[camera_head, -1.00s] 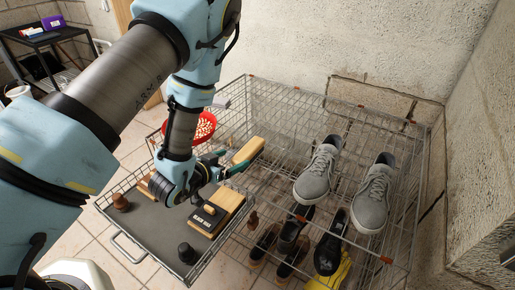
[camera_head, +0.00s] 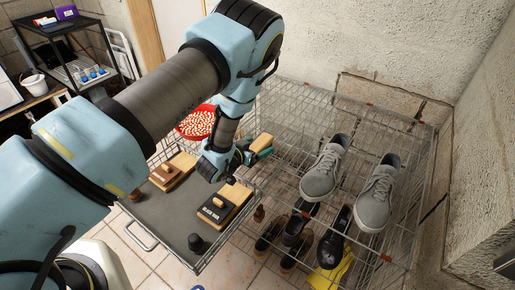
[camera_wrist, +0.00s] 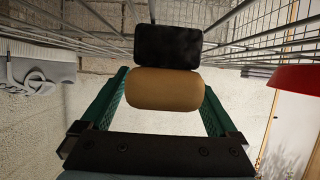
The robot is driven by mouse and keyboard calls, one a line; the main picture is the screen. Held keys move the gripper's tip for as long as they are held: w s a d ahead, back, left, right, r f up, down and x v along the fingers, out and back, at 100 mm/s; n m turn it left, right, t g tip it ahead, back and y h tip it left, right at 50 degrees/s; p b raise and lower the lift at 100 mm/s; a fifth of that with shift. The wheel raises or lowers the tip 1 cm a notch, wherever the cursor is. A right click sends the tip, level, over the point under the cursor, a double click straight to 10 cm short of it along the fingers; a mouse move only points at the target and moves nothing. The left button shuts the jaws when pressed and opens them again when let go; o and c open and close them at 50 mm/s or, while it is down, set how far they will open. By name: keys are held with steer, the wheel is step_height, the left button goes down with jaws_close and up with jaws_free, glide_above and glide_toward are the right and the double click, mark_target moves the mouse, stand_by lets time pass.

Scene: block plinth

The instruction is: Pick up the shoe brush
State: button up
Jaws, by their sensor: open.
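The shoe brush shows in the wrist view as a rounded tan wooden body (camera_wrist: 165,88) with a black bristle block (camera_wrist: 168,46) beyond it. In the head view a tan end of it (camera_head: 264,142) shows at the back right corner of the wire drawer, mostly hidden by my gripper. My gripper (camera_head: 255,156) has green fingers, and they stand open on either side of the wooden body in the wrist view (camera_wrist: 165,98). A small gap seems to show beside it; contact is hard to tell.
A red bowl (camera_head: 196,123) stands behind. Grey shoes (camera_head: 325,168) sit on the wire rack at right, with dark shoes below.

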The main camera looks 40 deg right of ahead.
jaws_close()
stand_by(0.8)
